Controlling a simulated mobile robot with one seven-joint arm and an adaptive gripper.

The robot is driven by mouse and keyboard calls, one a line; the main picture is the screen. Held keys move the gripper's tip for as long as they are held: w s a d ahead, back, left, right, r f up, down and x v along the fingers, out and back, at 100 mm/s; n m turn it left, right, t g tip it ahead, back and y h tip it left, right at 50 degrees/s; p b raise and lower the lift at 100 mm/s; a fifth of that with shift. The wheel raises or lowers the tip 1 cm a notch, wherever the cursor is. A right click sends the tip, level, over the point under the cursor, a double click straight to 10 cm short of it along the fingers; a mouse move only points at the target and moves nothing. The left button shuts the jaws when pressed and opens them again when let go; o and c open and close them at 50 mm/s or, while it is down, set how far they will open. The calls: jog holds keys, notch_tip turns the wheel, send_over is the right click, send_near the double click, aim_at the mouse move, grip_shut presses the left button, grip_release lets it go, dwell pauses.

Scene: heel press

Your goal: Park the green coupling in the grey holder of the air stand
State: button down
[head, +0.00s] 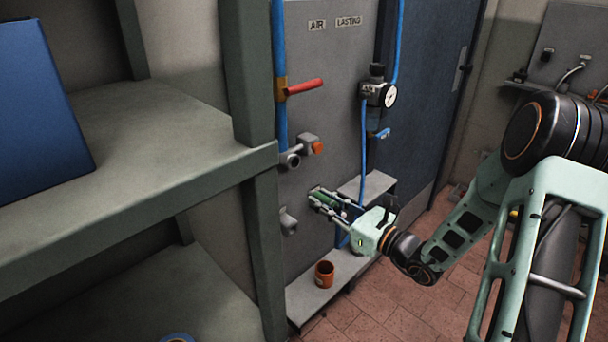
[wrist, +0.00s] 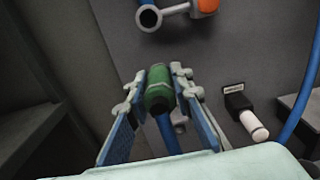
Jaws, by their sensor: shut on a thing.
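The green coupling (wrist: 160,90) is between the two fingers of my gripper (wrist: 160,86), which is shut on it. In the wrist view it stands roughly upright with a blue hose (wrist: 168,132) running down from it. In the head view, my gripper (head: 317,198) holds the coupling (head: 325,201) in front of the air stand panel (head: 335,110). A grey part shows behind the fingers in the wrist view, mostly hidden.
Above the coupling are a grey ring fitting (head: 292,160) and an orange knob (head: 317,148). A red lever (head: 304,87) and a gauge (head: 389,95) are higher up. An orange cup (head: 324,274) stands on the low ledge (head: 312,299). A shelf (head: 190,175) fills the left.

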notch_tip(320, 180, down, 17)
jog(key=b, duration=1.2)
jog(key=shift+f+b, duration=0.2)
jog(key=shift+b, duration=0.2)
jog(key=shift+a, duration=0.1)
jog(key=shift+x, duration=2.45)
jog(key=shift+x, duration=1.45)
dwell(0.6)
jog(key=c, duration=1.7)
grip_release()
jog(key=shift+o, duration=0.4)
